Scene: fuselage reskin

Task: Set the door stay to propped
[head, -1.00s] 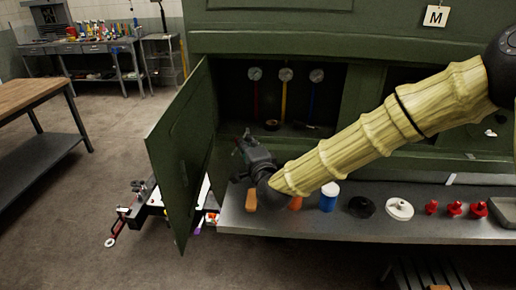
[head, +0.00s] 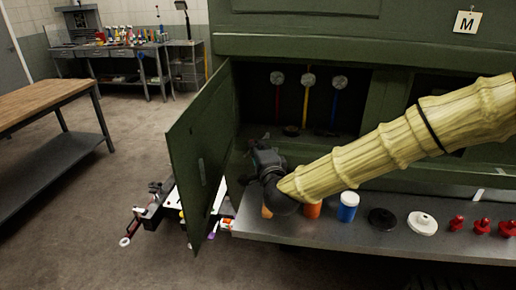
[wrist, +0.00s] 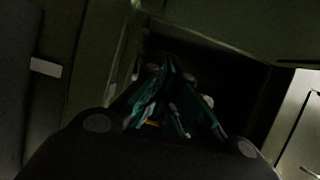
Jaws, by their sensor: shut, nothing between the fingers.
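The green door (head: 196,150) stands open, hinged at the left side of a dark compartment (head: 300,118) in the green fuselage panel. I cannot make out the door stay in either view. My gripper (head: 258,150) is at the compartment's lower left, just right of the open door. In the wrist view, its teal fingers (wrist: 172,105) are close together with nothing seen between them, against the dark opening. The contact between fingers and any part there is too dark to tell.
Several gauges (head: 308,80) hang inside the compartment. A grey ledge (head: 330,232) below holds an orange item (head: 313,209), a blue jar (head: 348,207), black and white discs and several red parts.

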